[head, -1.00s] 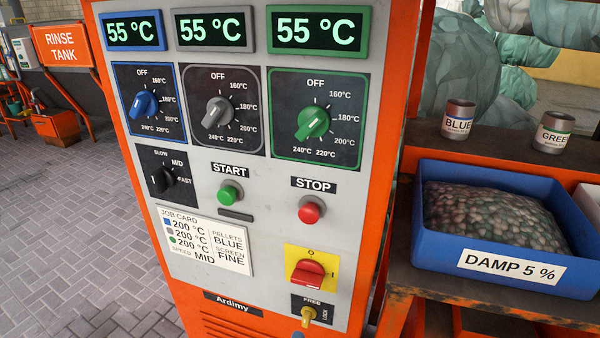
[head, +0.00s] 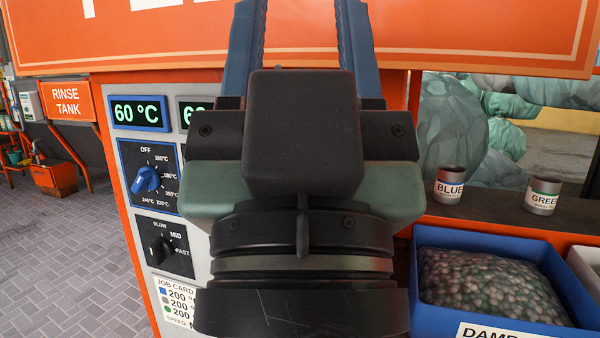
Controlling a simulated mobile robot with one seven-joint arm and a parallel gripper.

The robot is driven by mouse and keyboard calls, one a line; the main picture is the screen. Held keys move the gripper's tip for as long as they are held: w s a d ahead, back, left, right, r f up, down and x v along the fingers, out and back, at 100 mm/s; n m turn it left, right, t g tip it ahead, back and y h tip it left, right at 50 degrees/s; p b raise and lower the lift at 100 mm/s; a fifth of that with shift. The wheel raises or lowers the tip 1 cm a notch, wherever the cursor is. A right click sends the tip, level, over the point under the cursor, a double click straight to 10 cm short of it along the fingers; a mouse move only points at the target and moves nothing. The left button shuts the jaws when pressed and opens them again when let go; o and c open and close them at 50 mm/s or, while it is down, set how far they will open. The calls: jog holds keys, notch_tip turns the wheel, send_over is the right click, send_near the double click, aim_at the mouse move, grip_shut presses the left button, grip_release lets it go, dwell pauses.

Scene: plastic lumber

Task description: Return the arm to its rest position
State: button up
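My gripper (head: 302,35) fills the middle of the head view, pointing up, its two blue fingers spread apart with only the orange sign panel behind them. It holds nothing that I can see. Its body covers most of the orange machine's control panel (head: 195,255). The blue-framed display (head: 138,113) reads 60 °C, and the second display is partly hidden. The blue knob (head: 146,178) and the black speed knob (head: 158,250) show left of my gripper. The grey and green knobs, START, STOP and the red switch are hidden.
A blue bin (head: 427,318) of pellets stands on the right. Cans marked BLUE (head: 449,186) and GREE (head: 543,196) stand on the shelf behind it. The RINSE TANK sign (head: 65,102) is at far left, above open paved floor (head: 75,265).

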notch_tip(320, 180, up, 22)
jog(key=p, duration=2)
jog(key=shift+r+p, duration=0.25)
jog(key=shift+p, duration=0.15)
jog(key=shift+a, duration=0.1)
